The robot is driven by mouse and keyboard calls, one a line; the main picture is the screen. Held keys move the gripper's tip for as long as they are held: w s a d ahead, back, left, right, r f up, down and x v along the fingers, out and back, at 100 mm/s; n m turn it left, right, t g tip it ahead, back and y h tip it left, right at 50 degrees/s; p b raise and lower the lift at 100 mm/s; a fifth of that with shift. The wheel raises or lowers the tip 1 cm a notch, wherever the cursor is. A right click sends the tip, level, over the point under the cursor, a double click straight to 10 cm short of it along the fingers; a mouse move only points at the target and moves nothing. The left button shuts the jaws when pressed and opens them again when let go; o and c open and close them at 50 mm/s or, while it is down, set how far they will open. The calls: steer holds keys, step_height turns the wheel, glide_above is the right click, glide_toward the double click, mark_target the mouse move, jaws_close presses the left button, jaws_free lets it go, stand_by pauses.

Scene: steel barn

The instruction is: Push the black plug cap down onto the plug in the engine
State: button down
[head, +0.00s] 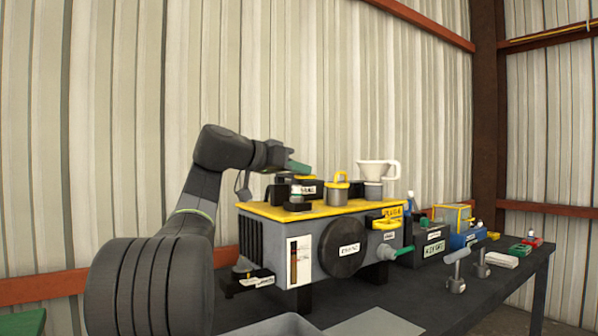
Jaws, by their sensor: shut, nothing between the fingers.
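The engine is a grey block (268,252) with a yellow top plate (262,208), standing on the dark bench. On the top plate's left part sits a small black part (298,206) with a pale, labelled piece above it. I cannot tell for certain whether this is the plug cap, and no bare plug can be made out. My gripper (300,168) is above this part, its green fingers shut and pointing right. They look empty and apart from the part below, though the exact gap cannot be judged.
Bins and tools crowd the bench (480,300) to the right.

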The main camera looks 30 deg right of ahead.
steer(key=shift+f, duration=0.2)
steer(key=p+v, duration=0.1)
steer(key=v, duration=1.3)
steer(key=shift+r, duration=0.2)
steer(key=shift+d, duration=0.2)
steer(key=b+x, duration=0.1)
steer(key=x, duration=1.2)
steer(key=shift+f, duration=0.15)
steer(key=shift+d, duration=0.15)
